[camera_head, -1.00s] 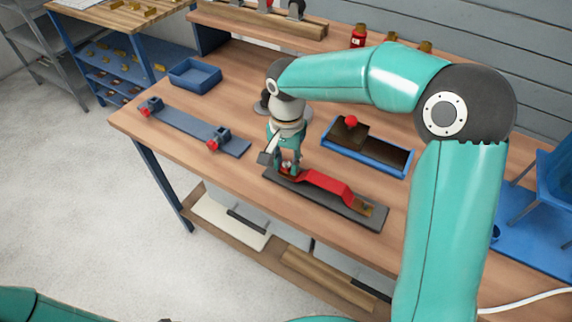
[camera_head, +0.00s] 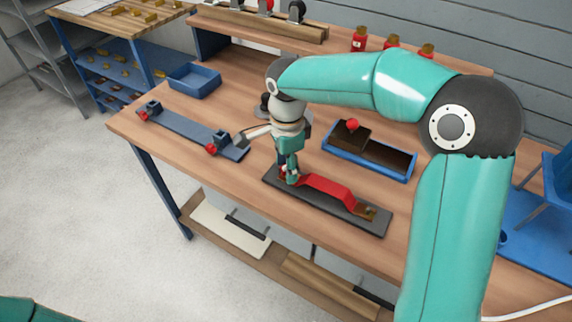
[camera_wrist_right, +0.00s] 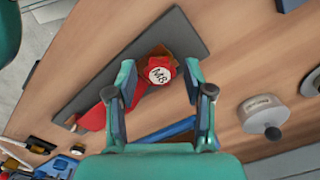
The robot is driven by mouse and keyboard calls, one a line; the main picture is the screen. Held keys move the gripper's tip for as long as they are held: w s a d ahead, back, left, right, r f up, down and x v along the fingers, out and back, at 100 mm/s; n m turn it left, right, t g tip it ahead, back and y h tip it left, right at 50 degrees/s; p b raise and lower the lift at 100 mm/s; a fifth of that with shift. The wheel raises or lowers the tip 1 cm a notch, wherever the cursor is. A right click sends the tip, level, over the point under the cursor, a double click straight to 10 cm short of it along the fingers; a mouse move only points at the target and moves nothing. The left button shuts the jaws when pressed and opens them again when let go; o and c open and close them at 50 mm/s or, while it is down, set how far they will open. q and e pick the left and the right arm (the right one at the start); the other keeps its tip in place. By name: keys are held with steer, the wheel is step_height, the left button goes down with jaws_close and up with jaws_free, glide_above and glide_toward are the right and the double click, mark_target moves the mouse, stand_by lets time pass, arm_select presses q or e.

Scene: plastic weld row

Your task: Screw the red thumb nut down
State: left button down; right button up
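The red thumb nut (camera_wrist_right: 160,71), its round top marked M8, sits at one end of the red bracket (camera_head: 325,185). The bracket lies on a dark base plate (camera_head: 335,211) near the bench's front edge; it also shows in the wrist view (camera_wrist_right: 93,119). My right gripper (camera_wrist_right: 159,72) points down over the nut, one finger on each side. Gaps show between fingers and nut, so it is open around it. In the head view the right gripper (camera_head: 290,178) largely hides the nut. My left gripper is out of view.
A blue tray (camera_head: 368,167) with a brown block and red knob stands behind the plate. A blue-grey rail with red-knobbed clamps (camera_head: 183,130) lies to the left, near an empty blue bin (camera_head: 194,79). Red bottles (camera_head: 360,40) stand on the back shelf.

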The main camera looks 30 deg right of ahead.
steer(key=n+p, duration=0.1)
steer(key=n, duration=0.5)
steer(key=shift+p, duration=0.4)
steer(key=n+p, duration=0.1)
steer(key=n, duration=0.5)
steer(key=shift+p, duration=0.35)
steer(key=n+p, duration=0.1)
steer(key=n, duration=0.5)
steer(key=shift+p, duration=0.4)
steer(key=n+p, duration=0.1)
steer(key=n, duration=0.2)
steer(key=shift+f+n, duration=0.1)
steer(key=shift+n, duration=0.9)
steer(key=shift+c, duration=0.2)
